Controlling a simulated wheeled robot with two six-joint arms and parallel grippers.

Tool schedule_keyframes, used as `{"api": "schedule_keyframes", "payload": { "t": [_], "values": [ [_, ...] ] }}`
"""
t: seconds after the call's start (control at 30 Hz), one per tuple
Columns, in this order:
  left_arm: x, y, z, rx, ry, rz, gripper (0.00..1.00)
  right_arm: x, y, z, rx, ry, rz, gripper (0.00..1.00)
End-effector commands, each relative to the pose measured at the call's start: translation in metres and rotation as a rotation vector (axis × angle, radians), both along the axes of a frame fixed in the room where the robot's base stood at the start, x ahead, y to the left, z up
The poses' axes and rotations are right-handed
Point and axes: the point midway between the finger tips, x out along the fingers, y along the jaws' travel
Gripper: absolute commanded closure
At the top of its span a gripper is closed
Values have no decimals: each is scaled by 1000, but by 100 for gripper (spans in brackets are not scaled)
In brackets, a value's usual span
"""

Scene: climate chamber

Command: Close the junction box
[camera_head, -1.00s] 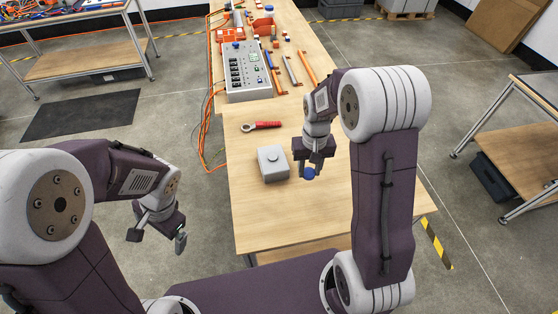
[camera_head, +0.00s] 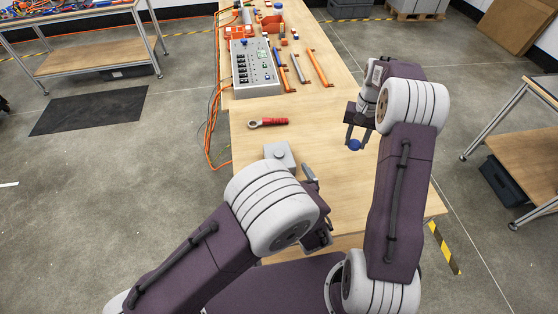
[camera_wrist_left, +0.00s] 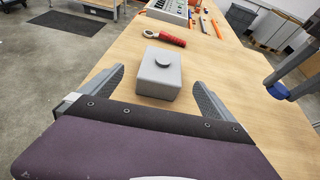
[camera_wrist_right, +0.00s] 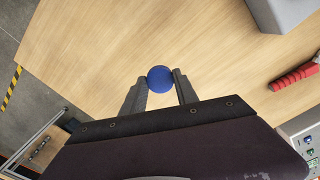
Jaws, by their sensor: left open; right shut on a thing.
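The junction box (camera_head: 279,153) is a small grey box with a round grey knob on top, upright on the wooden table. My left gripper (camera_wrist_left: 158,84) is open, with the box ahead between its fingers in the left wrist view; whether they touch it I cannot tell. In the head view my left arm hides part of the box's near side and one finger. My right gripper (camera_head: 355,138) is shut on a small round blue thing (camera_wrist_right: 160,79), held above the table to the right of the box.
A red-handled tool (camera_head: 268,122) lies behind the box. A grey control panel (camera_head: 253,68) stands farther back, with bars and small parts beside it. Orange cables (camera_head: 211,130) run along the table's left edge. Table surface right of the box is clear.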

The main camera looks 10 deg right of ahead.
Motion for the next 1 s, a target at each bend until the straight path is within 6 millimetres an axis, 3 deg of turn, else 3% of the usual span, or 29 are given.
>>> {"api": "schedule_keyframes", "payload": {
  "t": [0.37,0.7,1.0],
  "values": [
    [1,-3,-1,3,-1,-9,0,0,-1,1,0,0,-2,100],
    [53,0,-23,2,0,-6,0,0,-1,8,0,0,-2,100],
    [61,0,-27,2,-1,-9,0,0,-1,8,0,0,-2,100]
  ]
}}
